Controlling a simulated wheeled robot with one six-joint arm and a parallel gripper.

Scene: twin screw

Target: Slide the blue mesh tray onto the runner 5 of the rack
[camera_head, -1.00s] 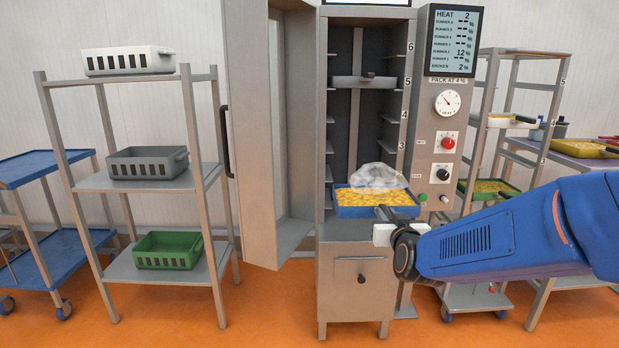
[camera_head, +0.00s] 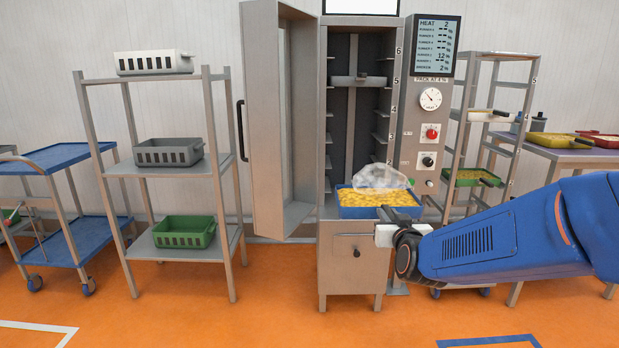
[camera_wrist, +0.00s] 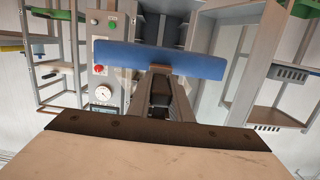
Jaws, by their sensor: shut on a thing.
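The blue tray (camera_head: 382,212), filled with yellow pieces under a crumpled clear film (camera_head: 378,177), is held level in front of the open cabinet (camera_head: 322,150). My gripper (camera_head: 388,219) is shut on its near-side handle; the wrist view shows the tray's blue side (camera_wrist: 158,60) beyond the jaws (camera_wrist: 160,88). The mesh itself cannot be made out. The wheeled rack (camera_head: 456,125) stands at the right, with number 5 at its upper right. A white tray (camera_head: 482,117) and a green tray (camera_head: 466,179) of yellow pieces sit on lower runners. Runner 5 looks empty.
The cabinet door (camera_head: 272,120) stands open to the left; a grey tray (camera_head: 350,81) sits inside, high up. A control panel (camera_head: 429,120) lies between cabinet and rack. A table (camera_head: 558,152) with trays stands right of the rack. Orange floor (camera_head: 250,315) in front is clear.

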